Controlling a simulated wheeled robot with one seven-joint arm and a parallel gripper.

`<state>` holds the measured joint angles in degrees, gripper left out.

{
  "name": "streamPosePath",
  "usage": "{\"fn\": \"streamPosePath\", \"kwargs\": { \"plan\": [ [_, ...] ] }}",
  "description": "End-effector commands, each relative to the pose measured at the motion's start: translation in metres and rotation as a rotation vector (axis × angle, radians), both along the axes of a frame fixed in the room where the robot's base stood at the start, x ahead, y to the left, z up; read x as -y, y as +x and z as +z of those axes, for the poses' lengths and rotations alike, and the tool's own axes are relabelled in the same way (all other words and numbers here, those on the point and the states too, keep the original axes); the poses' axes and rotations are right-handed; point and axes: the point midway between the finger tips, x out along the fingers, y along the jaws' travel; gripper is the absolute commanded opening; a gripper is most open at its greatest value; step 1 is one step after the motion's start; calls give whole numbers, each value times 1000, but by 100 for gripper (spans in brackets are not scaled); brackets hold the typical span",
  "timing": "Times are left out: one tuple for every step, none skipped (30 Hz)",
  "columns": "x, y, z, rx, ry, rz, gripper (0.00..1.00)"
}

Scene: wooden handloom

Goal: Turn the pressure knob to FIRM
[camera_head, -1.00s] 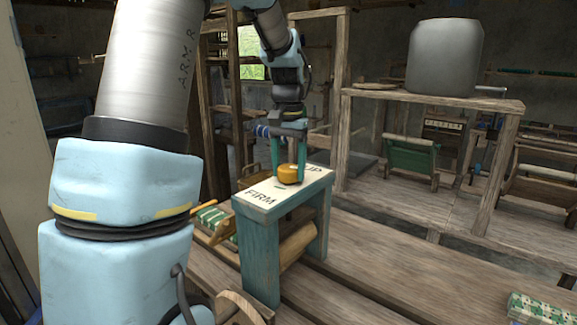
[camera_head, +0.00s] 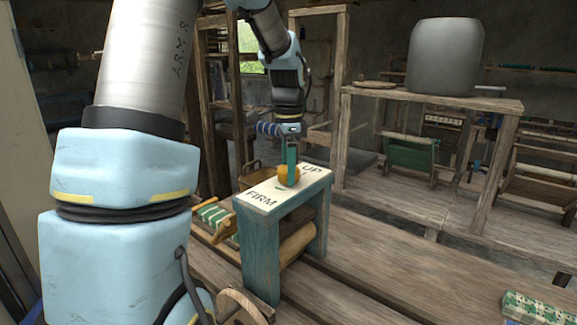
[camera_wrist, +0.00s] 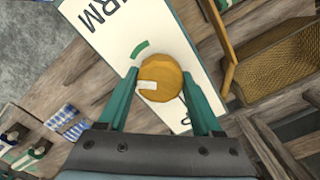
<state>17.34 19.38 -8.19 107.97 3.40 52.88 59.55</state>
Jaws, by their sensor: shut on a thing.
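The round orange-yellow pressure knob (camera_head: 287,174) sits on the white top plate (camera_head: 262,196) of a teal wooden stand (camera_head: 262,250). The plate reads FIRM at its near end and UP at its far end. My gripper (camera_head: 290,160) points down from above and is shut on the knob. In the wrist view the two teal fingers flank the knob (camera_wrist: 160,82). A white pointer mark on the knob lies toward its left side there. A short green arc (camera_wrist: 139,49) on the plate lies between the knob and the FIRM lettering.
A wooden roller (camera_head: 298,243) runs under the stand. A woven basket (camera_wrist: 275,55) lies beside the plate in the wrist view. A grey drum (camera_head: 445,57) stands on a wooden table behind. A green-and-white patterned block (camera_head: 535,308) lies at front right.

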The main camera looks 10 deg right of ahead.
Motion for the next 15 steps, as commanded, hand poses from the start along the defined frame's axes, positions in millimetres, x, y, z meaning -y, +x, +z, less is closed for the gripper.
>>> {"fn": "streamPosePath", "kwargs": {
  "plan": [
    [0,0,2,0,-1,-42,11],
    [0,0,2,0,-1,-70,11],
    [0,0,2,0,-1,-108,11],
    [0,0,2,1,-1,-137,11],
    [0,1,2,1,-1,-166,11],
    [0,0,2,1,-1,-204,11],
    [0,0,3,1,-1,-232,11],
    [0,0,3,1,-1,-261,11],
    [0,0,3,0,-1,-299,11],
    [0,0,3,0,-1,-327,11],
    [0,0,3,0,-1,-355,11],
    [0,0,3,0,-1,-392,11],
    [0,0,3,0,-1,-418,11],
    [0,0,3,0,-1,-445,11],
    [0,0,3,0,-1,-481,11]
  ]
}}
